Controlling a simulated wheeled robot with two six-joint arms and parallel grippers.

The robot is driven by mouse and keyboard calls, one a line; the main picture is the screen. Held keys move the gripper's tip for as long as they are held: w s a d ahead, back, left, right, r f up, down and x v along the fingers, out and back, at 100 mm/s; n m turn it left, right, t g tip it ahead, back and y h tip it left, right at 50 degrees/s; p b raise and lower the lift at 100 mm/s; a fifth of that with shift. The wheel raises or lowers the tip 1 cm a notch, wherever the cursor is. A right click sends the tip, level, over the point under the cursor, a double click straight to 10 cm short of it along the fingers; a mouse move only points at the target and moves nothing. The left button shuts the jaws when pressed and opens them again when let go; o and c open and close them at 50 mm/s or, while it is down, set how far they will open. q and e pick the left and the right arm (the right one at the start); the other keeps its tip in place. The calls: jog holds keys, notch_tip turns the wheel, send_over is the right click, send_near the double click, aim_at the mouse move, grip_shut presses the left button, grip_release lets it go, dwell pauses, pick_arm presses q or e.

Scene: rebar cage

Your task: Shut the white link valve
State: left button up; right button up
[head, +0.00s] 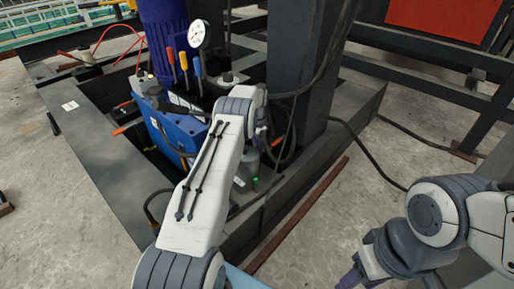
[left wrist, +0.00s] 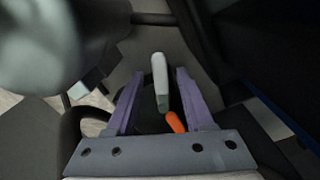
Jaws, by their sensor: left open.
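In the left wrist view a white lever handle (left wrist: 159,75), apparently the white link valve's, stands between the two purple fingers of my left gripper (left wrist: 160,74). The fingers are open, one on each side of the handle, with gaps on both sides. A shorter orange lever (left wrist: 175,122) sits just below it, nearer the gripper's base. In the head view my left arm hides the white handle and most of the gripper. My right gripper (head: 350,279) shows only partly at the bottom edge; its jaw opening cannot be seen.
A blue hydraulic block (head: 172,128) with a pressure gauge (head: 200,34) and red, yellow and blue levers (head: 183,60) stands left of my arm. A dark steel column (head: 302,70) rises close to its right. Hoses cross the frame.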

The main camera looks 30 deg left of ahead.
pick_arm(q)
notch_tip(320, 180, up, 10)
jog(key=p, duration=0.3)
jog(key=shift+r+p, duration=0.15)
jog(key=shift+p, duration=0.2)
